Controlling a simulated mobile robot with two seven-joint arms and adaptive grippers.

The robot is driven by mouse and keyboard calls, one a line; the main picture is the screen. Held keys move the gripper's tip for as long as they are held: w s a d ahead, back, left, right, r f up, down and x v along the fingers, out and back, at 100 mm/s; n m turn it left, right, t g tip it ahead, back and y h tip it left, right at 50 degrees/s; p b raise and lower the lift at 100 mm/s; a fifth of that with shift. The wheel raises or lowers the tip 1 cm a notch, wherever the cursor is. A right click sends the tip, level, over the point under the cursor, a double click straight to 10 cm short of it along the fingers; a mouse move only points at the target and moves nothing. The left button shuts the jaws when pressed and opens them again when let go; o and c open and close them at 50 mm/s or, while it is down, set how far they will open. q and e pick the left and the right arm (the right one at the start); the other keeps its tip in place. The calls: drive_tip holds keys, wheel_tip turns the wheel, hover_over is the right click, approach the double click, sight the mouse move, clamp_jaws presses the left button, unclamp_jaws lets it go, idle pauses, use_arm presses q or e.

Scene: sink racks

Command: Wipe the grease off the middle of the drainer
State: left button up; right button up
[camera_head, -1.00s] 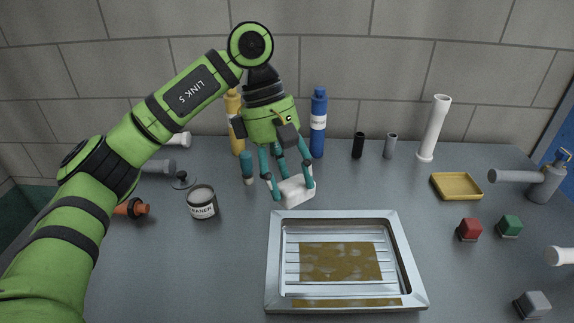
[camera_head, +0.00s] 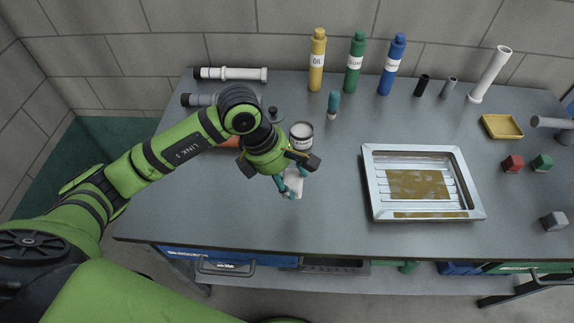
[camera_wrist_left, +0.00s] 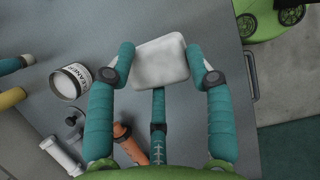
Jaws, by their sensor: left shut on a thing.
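The metal drainer (camera_head: 369,190) lies on the grey table, right of centre in the head view. A brown grease patch (camera_head: 418,184) covers its ribbed middle, and a thin brown strip (camera_head: 430,215) runs along its front edge. My left gripper (camera_head: 291,187) is left of the drainer, clear of it, over the front part of the table. It is shut on a white pad (camera_head: 295,187). The left wrist view shows the pad (camera_wrist_left: 161,62) between the teal fingers. I cannot tell whether the pad touches the table. My right gripper is not in view.
A labelled tin (camera_head: 301,136) stands just behind my left gripper. Yellow (camera_head: 317,62), green (camera_head: 354,65) and blue (camera_head: 392,67) bottles stand at the back. A yellow tray (camera_head: 502,126) and small blocks lie right of the drainer. The table's front edge (camera_head: 330,252) is close.

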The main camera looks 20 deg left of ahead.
use_arm(q)
drive_tip(key=shift+b+x, duration=0.3)
drive_tip(key=shift+x, duration=0.45)
wheel_tip(320, 180, down, 4)
drive_tip(key=shift+a+r+b, duration=0.15)
drive_tip(key=shift+r+b, duration=0.05)
drive_tip(key=shift+b, duration=0.8)
drive_tip(key=shift+f+b, duration=0.3)
drive_tip(key=shift+f, duration=0.3)
drive_tip(key=shift+w+f, duration=0.1)
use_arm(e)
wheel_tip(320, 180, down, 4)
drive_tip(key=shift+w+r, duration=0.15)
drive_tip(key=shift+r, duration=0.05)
use_arm(q)
drive_tip(key=shift+f+b, duration=0.7)
drive_tip(key=shift+b, duration=0.05)
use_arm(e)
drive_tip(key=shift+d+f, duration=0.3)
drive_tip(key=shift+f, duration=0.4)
use_arm(q)
drive_tip(key=shift+f+b, duration=0.75)
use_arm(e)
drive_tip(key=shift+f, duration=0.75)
